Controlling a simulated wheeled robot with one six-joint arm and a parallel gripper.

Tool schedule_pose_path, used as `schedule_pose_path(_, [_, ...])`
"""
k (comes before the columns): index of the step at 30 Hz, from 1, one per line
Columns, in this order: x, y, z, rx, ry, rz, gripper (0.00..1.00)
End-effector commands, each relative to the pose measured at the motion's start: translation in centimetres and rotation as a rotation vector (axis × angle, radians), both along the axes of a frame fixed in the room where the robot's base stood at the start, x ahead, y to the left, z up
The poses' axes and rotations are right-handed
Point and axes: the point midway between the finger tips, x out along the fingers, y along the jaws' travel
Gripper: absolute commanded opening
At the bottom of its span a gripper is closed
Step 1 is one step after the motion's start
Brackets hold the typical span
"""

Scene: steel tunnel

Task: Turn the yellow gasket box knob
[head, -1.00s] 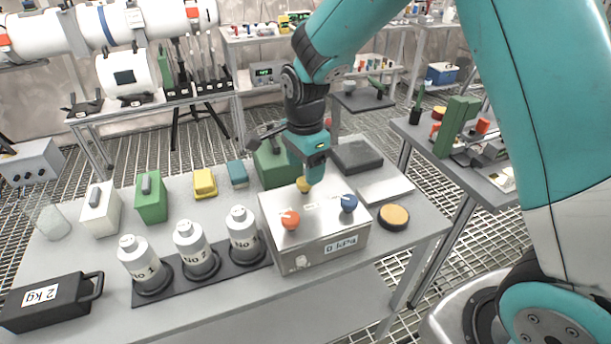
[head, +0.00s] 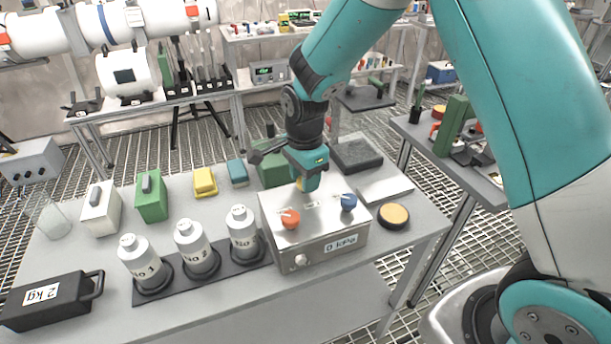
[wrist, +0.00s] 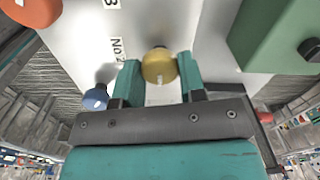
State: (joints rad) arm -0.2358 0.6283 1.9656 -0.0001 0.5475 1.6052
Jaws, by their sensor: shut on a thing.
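The yellow knob (wrist: 159,66) stands on top of the steel gasket box (head: 343,250), behind its orange knob (head: 290,219) and blue knob (head: 349,202). In the wrist view it sits between the two teal fingers of my gripper (wrist: 158,78), with a pale pointer mark on the side towards my wrist. In the head view my gripper (head: 307,185) points down at the box top and hides most of the yellow knob. My gripper is shut on the yellow knob.
White bottles (head: 197,250) stand on a dark strip left of the box. A green box (head: 271,172) is close behind my gripper. An orange-topped round pad (head: 394,215) lies to the right.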

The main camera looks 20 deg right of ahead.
Motion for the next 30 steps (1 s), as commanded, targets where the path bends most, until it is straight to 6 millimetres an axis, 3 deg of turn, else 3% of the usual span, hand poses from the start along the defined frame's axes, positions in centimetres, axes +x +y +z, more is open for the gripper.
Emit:
schedule_pose_path(11, [0.02, -0.02, 0.15, 0.000, 0.000, 0.149, 0.14])
schedule_pose_path(30, [0.07, 0.00, 0.19, 0.000, 0.000, 0.740, 0.14])
